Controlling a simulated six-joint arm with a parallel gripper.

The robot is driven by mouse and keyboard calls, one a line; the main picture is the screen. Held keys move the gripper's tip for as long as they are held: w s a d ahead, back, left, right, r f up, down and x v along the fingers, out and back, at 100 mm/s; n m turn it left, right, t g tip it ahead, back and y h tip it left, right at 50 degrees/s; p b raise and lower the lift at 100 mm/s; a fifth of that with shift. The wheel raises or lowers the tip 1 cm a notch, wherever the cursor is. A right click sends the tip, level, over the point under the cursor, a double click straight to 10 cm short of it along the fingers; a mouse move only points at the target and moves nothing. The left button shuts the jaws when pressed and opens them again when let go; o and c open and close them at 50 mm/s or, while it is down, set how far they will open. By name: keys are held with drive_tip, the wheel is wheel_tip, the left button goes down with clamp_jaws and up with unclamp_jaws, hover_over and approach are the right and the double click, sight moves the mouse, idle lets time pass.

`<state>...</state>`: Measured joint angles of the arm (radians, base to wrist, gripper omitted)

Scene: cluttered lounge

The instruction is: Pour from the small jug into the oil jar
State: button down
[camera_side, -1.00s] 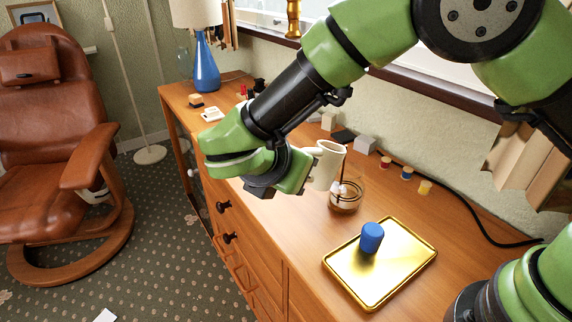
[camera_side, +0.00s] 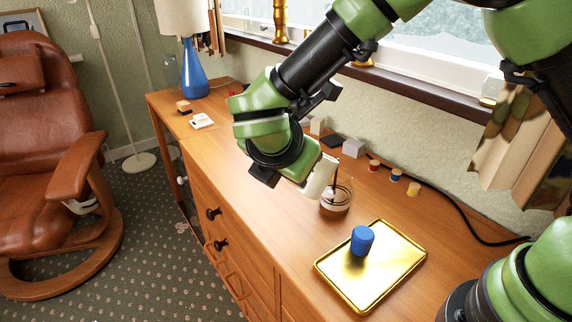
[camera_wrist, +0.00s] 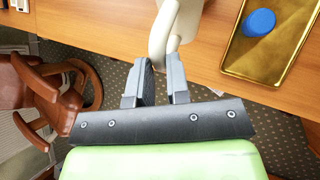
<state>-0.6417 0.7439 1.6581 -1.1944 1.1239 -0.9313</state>
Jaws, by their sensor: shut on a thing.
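The small jug (camera_side: 319,179) is cream-white and leans over beside the oil jar. My gripper (camera_wrist: 160,72) is shut on the jug's handle; the jug's body (camera_wrist: 186,14) is partly cut off at the top of the wrist view. The oil jar (camera_side: 335,205) is clear glass with brown liquid low inside and a thin dark stick in it. It stands on the wooden top, just right of the jug, and the jug partly covers it. I cannot tell whether anything flows from the jug. The jar is not clearly seen in the wrist view.
A gold tray (camera_side: 391,275) with a blue cylinder (camera_side: 362,240) lies in front of the jar. Small pots (camera_side: 395,174), a grey block (camera_side: 353,147) and a black cable (camera_side: 455,222) lie along the wall. A blue lamp (camera_side: 194,70) stands at the far end.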

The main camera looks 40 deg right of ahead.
drive_tip(key=shift+d+r+y, duration=0.35)
drive_tip(key=shift+r+y, duration=0.05)
drive_tip(key=shift+y, duration=0.2)
drive_tip(key=shift+d+r+m+y, duration=0.3)
drive_tip(key=shift+d+r+y, duration=0.1)
drive_tip(key=shift+y, duration=0.2)
drive_tip(key=shift+w+d+r+y, duration=0.1)
drive_tip(key=shift+d+r+y, duration=0.85)
drive_tip(key=shift+y, duration=0.25)
drive_tip(key=shift+d+r+m, duration=0.1)
drive_tip(key=shift+r+m, duration=0.15)
drive_tip(key=shift+m, duration=0.05)
drive_tip(key=a+f+h, duration=0.1)
drive_tip(key=a+h, duration=0.1)
drive_tip(key=h, duration=0.1)
drive_tip(key=shift+a+f+n, duration=0.3)
drive_tip(key=shift+f+n, duration=0.1)
